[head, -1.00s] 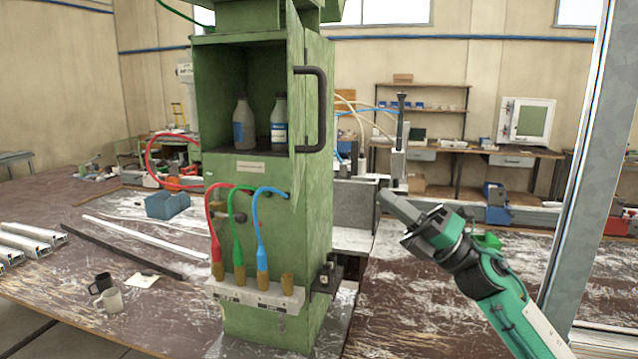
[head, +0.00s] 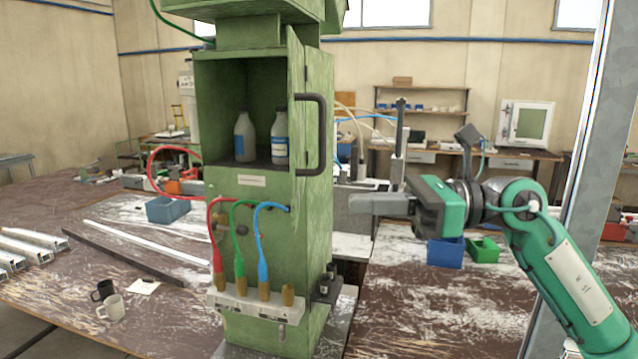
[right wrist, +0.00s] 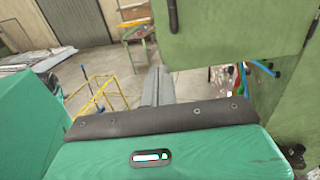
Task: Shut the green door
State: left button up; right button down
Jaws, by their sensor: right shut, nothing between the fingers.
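The green door (head: 297,95) stands open at the right side of the green cabinet (head: 314,215), seen nearly edge-on with its black handle (head: 321,135) facing right. The open compartment shows two bottles (head: 244,137). My right gripper (head: 352,203) is shut and empty, to the right of the cabinet and below the handle, pointing left. In the right wrist view its closed fingers (right wrist: 157,88) point away below the green door (right wrist: 235,35), with the handle (right wrist: 173,15) at the top. I cannot tell the exact gap between them. My left gripper is not in view.
Red, green and blue hoses (head: 262,235) hang on the cabinet front above a grey holder (head: 240,304). A blue bin (head: 445,253) and a green bin (head: 484,250) sit behind my right arm. A grey metal post (head: 590,150) stands at the right.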

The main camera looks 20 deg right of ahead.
aim_at(295, 203)
jog(key=p+x, duration=0.1)
jog(key=x, duration=0.1)
jog(key=p+x, duration=0.2)
jog(key=x, duration=0.1)
jog(key=shift+w+a+r, duration=0.1)
jog(key=shift+a+r, duration=0.1)
jog(key=shift+a, duration=0.05)
jog(key=shift+w+a+f+p, duration=0.2)
jog(key=shift+w+a+p, duration=0.1)
jog(key=shift+a, duration=0.3)
